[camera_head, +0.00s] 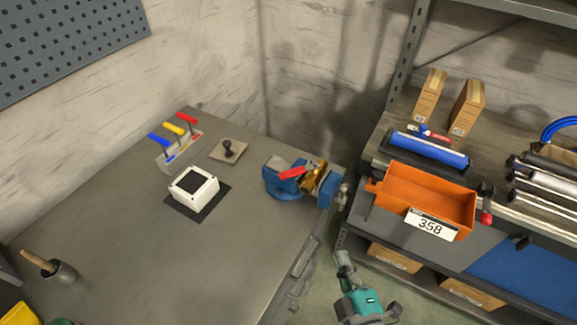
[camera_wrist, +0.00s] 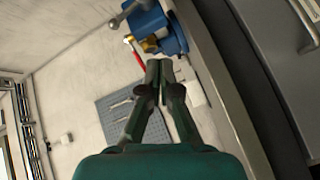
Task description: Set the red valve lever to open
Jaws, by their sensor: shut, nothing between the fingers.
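The brass valve (camera_head: 314,178) is held in the blue vise (camera_head: 284,191) at the bench's right corner. Its red lever (camera_head: 292,173) points left from the valve body in the head view. In the wrist view the blue vise (camera_wrist: 172,38), a bit of brass (camera_wrist: 150,44) and the thin red lever (camera_wrist: 136,54) show beyond the fingers. My gripper (camera_wrist: 159,66) is shut and empty, apart from the lever. In the head view my gripper (camera_head: 343,257) is low at the bench's right side, below the vise.
The bench (camera_head: 215,270) holds a white box (camera_head: 205,193), a plate with a black knob (camera_head: 229,150) and a panel of three coloured levers (camera_head: 180,150). An orange bin (camera_head: 425,195) stands on the shelf at right. The bench edge lies beside my gripper.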

